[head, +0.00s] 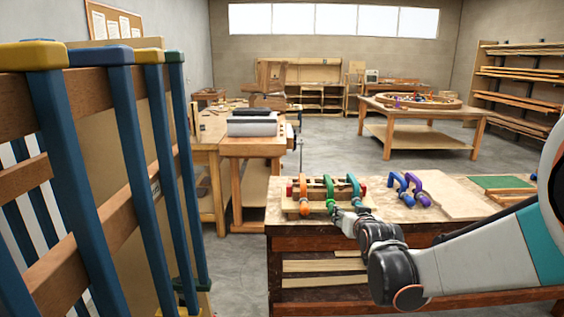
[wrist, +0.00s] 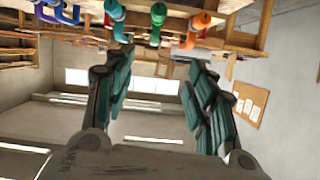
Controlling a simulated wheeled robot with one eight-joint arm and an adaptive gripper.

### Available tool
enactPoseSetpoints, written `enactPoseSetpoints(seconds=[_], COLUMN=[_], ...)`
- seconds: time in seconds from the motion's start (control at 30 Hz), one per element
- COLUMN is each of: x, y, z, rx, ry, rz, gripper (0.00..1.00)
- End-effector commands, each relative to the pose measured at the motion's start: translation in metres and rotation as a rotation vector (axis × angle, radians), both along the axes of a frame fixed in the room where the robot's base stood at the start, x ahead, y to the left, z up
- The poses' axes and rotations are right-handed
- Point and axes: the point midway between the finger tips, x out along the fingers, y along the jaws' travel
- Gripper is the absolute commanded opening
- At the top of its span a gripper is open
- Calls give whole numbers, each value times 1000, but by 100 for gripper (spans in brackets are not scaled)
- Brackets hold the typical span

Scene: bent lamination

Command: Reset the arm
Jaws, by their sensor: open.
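My gripper (head: 347,219) reaches over the front edge of the workbench (head: 455,197), just in front of a row of coloured clamps. In the wrist view, which looks upside down, my gripper (wrist: 157,58) has its two fingers spread apart with nothing between them. An orange clamp (head: 304,194), a green clamp (head: 330,190) and a teal clamp (head: 356,190) stand on a wooden piece on the bench. In the wrist view the green clamp (wrist: 157,18) shows beyond the gap between the fingertips. Whether a fingertip touches a clamp I cannot tell.
Blue (head: 399,187) and purple (head: 419,188) clamps stand to the right on the bench, beside a bare board (head: 447,193) and a green mat (head: 502,183). A tall rack with blue and yellow posts (head: 125,150) fills the left. Open floor lies behind the bench.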

Motion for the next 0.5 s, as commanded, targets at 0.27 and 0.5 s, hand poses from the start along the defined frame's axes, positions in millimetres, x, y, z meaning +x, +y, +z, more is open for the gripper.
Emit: enactPoseSetpoints(seconds=[0.27,0.5], x=[-84,-165], y=[0,0], z=[27,32], rx=[-23,-43], ry=[152,282], rz=[12,21], gripper=[51,51])
